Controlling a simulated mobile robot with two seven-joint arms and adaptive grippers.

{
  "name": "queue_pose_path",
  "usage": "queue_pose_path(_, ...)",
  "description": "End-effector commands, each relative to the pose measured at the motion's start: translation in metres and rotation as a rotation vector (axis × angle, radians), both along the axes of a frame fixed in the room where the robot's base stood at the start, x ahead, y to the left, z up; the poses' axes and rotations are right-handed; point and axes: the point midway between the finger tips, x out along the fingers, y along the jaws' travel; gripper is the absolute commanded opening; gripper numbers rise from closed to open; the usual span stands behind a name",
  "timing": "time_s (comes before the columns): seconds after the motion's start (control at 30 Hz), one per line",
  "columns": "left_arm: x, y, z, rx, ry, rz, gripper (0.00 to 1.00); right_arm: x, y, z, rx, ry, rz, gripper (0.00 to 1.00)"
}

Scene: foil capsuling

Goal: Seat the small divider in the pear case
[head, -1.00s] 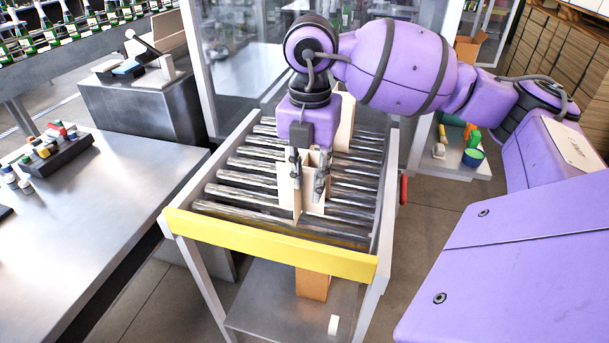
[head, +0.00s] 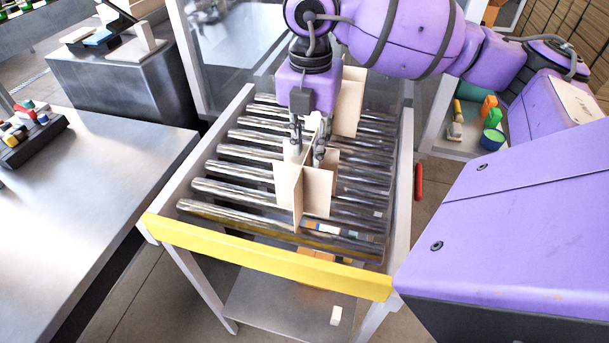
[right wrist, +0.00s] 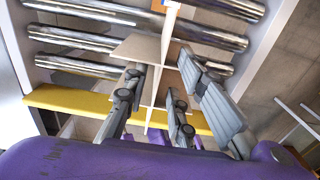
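The cream divider (head: 318,190), made of thin crossed panels, stands upright over the front rollers. My right gripper (head: 308,153) is above and behind its front panels, pointing down. Its two fingers are spread apart, with a long thin panel running between them. In the right wrist view the fingers (right wrist: 160,85) also stand wide, on both sides of the pale panels (right wrist: 145,48). I cannot tell whether a finger touches a panel. A taller cream board or box (head: 349,103) stands behind the gripper, partly hidden; I cannot tell whether it is the pear case. My left gripper is not in view.
The roller conveyor (head: 240,187) has a yellow front bar (head: 260,258) and pale side rails. Its left rollers are bare. A steel table (head: 95,190) with a dark block of coloured items is at left.

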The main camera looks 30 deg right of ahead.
Motion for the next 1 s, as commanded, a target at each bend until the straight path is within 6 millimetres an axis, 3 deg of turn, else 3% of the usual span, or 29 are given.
queue_pose_path(0.2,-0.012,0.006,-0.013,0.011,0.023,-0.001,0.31,0.0,-0.001,-0.027,-0.002,0.008,-0.001,0.24)
queue_pose_path(0.4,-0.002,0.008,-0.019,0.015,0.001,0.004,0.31,-0.001,-0.001,-0.057,-0.002,0.009,-0.001,0.24)
queue_pose_path(0.67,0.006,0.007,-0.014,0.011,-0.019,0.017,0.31,0.0,-0.001,-0.056,-0.002,-0.001,-0.001,0.24)
queue_pose_path(0.83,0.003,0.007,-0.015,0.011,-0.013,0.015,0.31,0.0,-0.001,-0.056,-0.002,-0.001,-0.002,0.02)
queue_pose_path(1.0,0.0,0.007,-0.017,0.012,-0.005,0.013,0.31,0.0,-0.001,-0.056,-0.001,-0.001,-0.002,0.0)
